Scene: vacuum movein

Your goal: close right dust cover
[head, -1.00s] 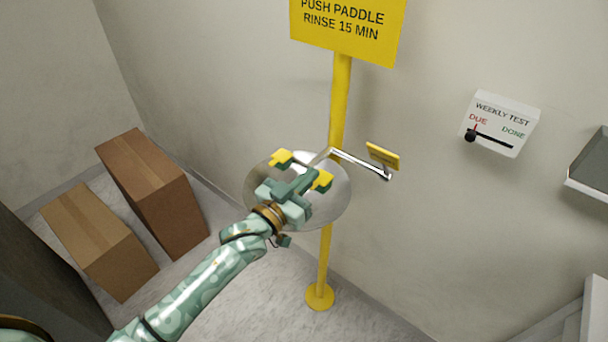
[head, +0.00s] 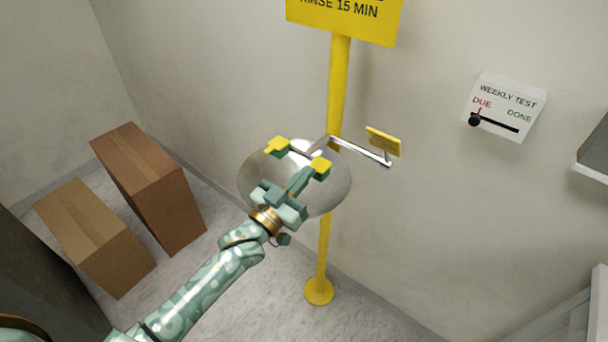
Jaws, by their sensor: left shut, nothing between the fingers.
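The eyewash bowl (head: 342,192) is a shiny round basin on a yellow post (head: 340,90). Two small yellow dust covers show over green heads at the bowl: the left cover (head: 277,146) and the right dust cover (head: 320,165). How far each cover is open is too small to tell. My left gripper (head: 305,175) is shut and empty, over the bowl. Its fingertips point up and right and appear close beside the right cover; I cannot tell if they touch. The gripper hides part of the bowl. My right gripper is not in view.
A metal arm (head: 362,152) with a yellow paddle (head: 383,141) extends right of the bowl. A weekly test box (head: 504,108) hangs on the wall, its slider at DUE. Two cardboard boxes (head: 150,190) stand left on the floor. A yellow sign (head: 345,18) is above.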

